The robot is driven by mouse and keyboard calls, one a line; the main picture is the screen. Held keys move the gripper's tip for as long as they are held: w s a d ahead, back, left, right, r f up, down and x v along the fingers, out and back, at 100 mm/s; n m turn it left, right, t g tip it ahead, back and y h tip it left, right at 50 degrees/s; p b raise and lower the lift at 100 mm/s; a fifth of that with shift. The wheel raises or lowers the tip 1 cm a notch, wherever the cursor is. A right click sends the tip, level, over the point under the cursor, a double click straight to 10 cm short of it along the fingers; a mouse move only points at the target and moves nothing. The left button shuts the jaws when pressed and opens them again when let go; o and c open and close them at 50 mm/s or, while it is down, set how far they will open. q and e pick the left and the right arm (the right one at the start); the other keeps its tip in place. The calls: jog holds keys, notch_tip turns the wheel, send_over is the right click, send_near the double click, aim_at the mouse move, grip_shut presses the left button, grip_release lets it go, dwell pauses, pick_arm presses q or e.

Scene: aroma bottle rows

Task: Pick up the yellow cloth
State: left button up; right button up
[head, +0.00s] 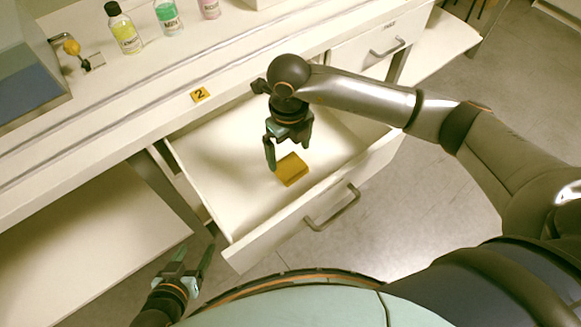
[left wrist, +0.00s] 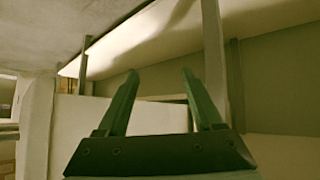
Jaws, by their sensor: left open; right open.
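The yellow cloth (head: 292,169) is a small folded block lying on the floor of the open drawer (head: 225,185), near the drawer's front. My right gripper (head: 287,152) is open and hangs over the drawer, pointing down, just behind and to the left of the cloth. Its fingers hold nothing, and I cannot tell whether a fingertip touches the cloth. My left gripper (head: 192,262) is open and empty, low beside the drawer's left front corner. Its open fingers also show in the left wrist view (left wrist: 160,95), facing the underside of the bench.
The drawer front carries a handle (head: 332,207). A yellow label with a 2 (head: 200,95) marks the bench edge above. Bottles with yellow (head: 124,30), green (head: 168,18) and pink (head: 210,8) contents stand on the bench. A closed drawer (head: 375,45) is at right.

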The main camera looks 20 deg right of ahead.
aim_at(291, 165)
notch_tip(291, 165, down, 6)
jog(key=shift+d+b, duration=0.15)
jog(key=shift+b, duration=0.35)
jog(key=c, duration=1.1)
notch_tip(291, 165, up, 9)
jog(key=shift+r+p, duration=0.1)
jog(key=shift+p, duration=0.75)
jog(key=shift+r, duration=0.5)
